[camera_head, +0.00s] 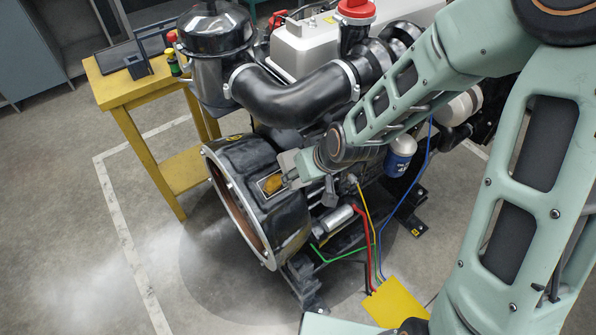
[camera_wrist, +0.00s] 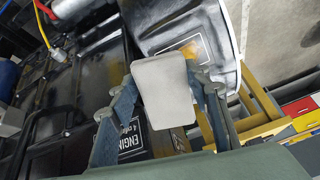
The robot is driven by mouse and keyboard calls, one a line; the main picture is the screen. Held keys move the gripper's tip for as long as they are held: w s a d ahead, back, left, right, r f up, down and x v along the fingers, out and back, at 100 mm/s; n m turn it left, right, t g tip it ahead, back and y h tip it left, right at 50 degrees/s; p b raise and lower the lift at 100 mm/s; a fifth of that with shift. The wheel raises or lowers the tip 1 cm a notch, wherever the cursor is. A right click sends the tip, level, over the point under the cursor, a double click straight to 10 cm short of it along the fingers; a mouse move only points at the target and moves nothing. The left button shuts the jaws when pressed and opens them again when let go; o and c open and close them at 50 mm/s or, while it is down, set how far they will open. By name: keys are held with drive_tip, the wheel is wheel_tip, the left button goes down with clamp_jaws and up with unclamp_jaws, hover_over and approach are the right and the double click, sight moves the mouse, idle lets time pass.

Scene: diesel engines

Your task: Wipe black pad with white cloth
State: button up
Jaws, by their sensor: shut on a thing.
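My gripper (camera_wrist: 165,84) is shut on a white cloth (camera_wrist: 162,98), a pale, flat, rounded piece held between the two fingers in the wrist view. In the head view my gripper (camera_head: 291,170) is at the black engine housing, at the right edge of a dark, outlined rectangular pad (camera_head: 272,185) with an orange-brown stain. The pad also shows in the wrist view (camera_wrist: 189,48), above and behind the cloth, which hides part of it. I cannot tell whether the cloth touches the surface.
Coloured cables run down to a yellow plate (camera_head: 393,303) at the front. A yellow bench (camera_head: 150,90) with a tablet stands at the left. The floor at the left front is clear.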

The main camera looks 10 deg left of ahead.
sight(269, 195)
drive_tip(key=b+x, duration=0.3)
drive_tip(key=shift+f, duration=0.35)
drive_tip(key=shift+b+x, duration=1.1)
drive_tip(key=shift+b+x, duration=0.95)
drive_tip(key=shift+a, duration=0.1)
drive_tip(key=shift+s+a+r+b, duration=0.1)
drive_tip(key=shift+s+a+b, duration=0.85)
drive_tip(key=shift+s+a, duration=0.4)
drive_tip(key=shift+s+a+b, duration=0.9)
drive_tip(key=shift+s+b, duration=0.25)
drive_tip(key=shift+b, duration=0.1)
drive_tip(key=shift+s+a+b, duration=0.25)
drive_tip(key=shift+s+b, duration=0.1)
drive_tip(key=shift+s, duration=0.05)
drive_tip(key=shift+w+d+p, duration=0.4)
drive_tip(key=shift+w, duration=0.05)
drive_tip(key=shift+w+d+p, duration=0.75)
drive_tip(key=shift+w+d, duration=0.35)
drive_tip(key=shift+w, duration=0.2)
drive_tip(key=shift+w+d+p, duration=0.75)
drive_tip(key=shift+w+d, duration=0.3)
drive_tip(key=shift+w, duration=0.2)
